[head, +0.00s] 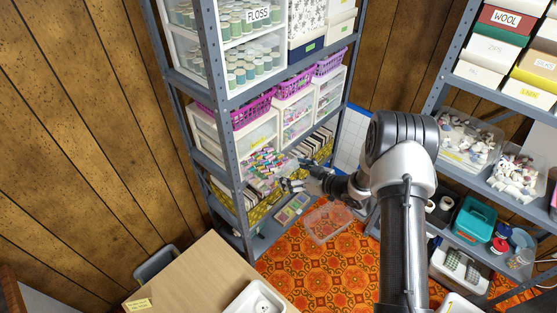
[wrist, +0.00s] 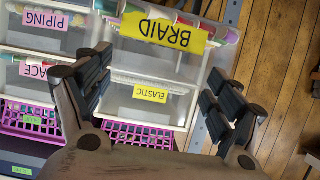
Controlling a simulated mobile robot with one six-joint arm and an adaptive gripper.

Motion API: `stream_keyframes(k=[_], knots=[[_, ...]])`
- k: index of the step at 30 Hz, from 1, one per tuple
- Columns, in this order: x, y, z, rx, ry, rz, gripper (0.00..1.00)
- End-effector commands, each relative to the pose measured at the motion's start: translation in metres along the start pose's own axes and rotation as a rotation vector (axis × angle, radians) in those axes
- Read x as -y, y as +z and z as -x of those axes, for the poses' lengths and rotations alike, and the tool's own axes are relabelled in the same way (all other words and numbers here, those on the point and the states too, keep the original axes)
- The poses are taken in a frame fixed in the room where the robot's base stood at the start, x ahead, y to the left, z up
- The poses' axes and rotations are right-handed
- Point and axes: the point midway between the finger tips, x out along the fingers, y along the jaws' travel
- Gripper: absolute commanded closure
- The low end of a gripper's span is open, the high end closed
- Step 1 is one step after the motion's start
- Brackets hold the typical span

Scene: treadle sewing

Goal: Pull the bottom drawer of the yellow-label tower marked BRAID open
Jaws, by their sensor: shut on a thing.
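The BRAID tower (head: 240,137) is a white drawer unit on the middle shelf in the head view. Its bottom drawer (head: 264,164), filled with colourful rolls, stands pulled out toward my gripper (head: 294,175). In the upside-down wrist view the yellow BRAID label (wrist: 162,32) lies at the top, with colourful rolls behind it. A drawer marked ELASTIC (wrist: 150,93) shows below it. The fingers of my gripper (wrist: 160,66) stand on either side of the drawer front, shut on the BRAID drawer. The exact contact is hard to see.
Pink-labelled towers with PIPING (wrist: 45,20) stand alongside. Purple baskets (head: 250,108) sit on top of the towers. A grey shelf post (head: 228,120) rises close by. A clear bin (head: 327,222) lies below on the orange rug. A wooden table (head: 205,275) stands in front.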

Motion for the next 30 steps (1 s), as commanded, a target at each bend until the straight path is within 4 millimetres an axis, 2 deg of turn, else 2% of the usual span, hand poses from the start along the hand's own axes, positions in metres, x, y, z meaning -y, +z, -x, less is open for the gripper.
stream_keyframes(k=[3,9,22,23,30], knots=[[-0.001,0.008,0.022,0.001,0.002,-0.004,0.58],[0.000,0.017,0.041,0.001,0.000,-0.002,0.58],[0.000,0.019,0.045,0.001,-0.001,-0.001,0.58],[0.000,0.019,0.045,0.001,-0.001,-0.001,0.13],[0.000,0.019,0.045,0.001,-0.001,0.000,0.00]])
